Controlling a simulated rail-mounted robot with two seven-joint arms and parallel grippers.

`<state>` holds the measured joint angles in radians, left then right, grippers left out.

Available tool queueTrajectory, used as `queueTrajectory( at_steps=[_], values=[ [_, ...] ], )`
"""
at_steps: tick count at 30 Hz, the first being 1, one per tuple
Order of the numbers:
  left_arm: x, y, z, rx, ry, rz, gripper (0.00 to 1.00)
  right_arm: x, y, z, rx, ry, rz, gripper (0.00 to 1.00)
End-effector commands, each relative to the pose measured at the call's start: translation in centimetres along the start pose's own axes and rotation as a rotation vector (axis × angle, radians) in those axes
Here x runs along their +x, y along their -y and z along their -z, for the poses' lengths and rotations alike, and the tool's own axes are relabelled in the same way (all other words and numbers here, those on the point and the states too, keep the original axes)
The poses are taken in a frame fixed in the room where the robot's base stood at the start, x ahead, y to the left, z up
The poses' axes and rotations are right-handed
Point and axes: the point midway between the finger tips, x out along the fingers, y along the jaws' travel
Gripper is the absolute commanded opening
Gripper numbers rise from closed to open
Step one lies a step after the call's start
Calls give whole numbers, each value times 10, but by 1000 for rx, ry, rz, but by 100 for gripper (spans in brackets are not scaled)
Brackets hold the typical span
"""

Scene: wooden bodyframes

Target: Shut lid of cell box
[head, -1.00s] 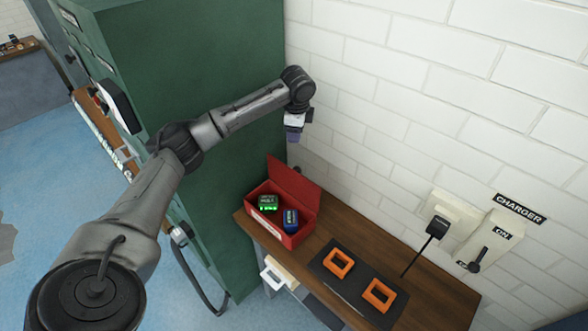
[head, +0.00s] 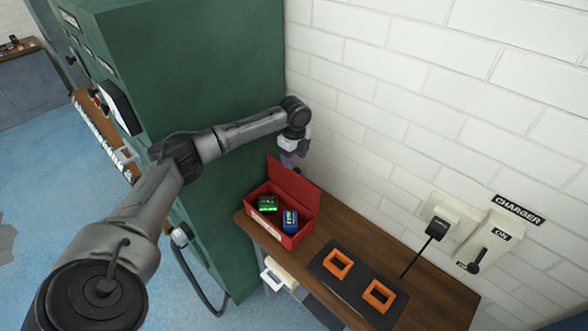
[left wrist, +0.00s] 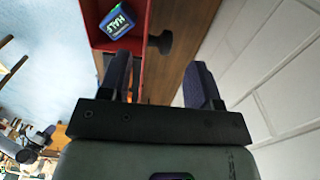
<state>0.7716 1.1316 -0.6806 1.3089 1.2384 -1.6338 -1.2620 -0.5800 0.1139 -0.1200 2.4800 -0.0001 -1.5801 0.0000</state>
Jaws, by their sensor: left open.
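The red cell box (head: 292,238) stands on the wooden table with its lid (head: 293,187) raised at the wall side. A dark cell with a green glow (head: 267,203) and a blue cell (head: 290,220) lie inside. The left wrist view shows the blue cell (left wrist: 115,22), marked HALF, and the box's red edge (left wrist: 95,38). A black knob (left wrist: 160,42) stands out beside the red edge there. My left gripper (head: 289,161) is open and empty, just above and behind the lid's top edge, pointing down. In the wrist view its fingers (left wrist: 160,85) are spread apart. My right gripper is not in view.
A dark mat (head: 361,297) with two orange frames (head: 338,264) lies right of the box. A charger with a switch (head: 490,240) is on the white brick wall behind. A tall green cabinet (head: 210,100) stands left of the table.

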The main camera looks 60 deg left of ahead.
Motion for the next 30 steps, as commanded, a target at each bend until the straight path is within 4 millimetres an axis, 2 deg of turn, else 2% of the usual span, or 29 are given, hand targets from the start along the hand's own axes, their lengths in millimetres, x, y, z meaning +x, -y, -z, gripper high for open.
queueTrajectory(
  at_steps=[6,12,26,30],
  values=[
    [34,0,0,-1,1,-2,57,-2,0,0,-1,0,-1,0],
    [51,0,0,-1,0,1,57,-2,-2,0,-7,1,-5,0],
    [58,0,0,-1,0,1,57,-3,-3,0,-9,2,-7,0],
    [58,0,0,-1,0,1,44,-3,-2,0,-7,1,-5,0]
  ],
)
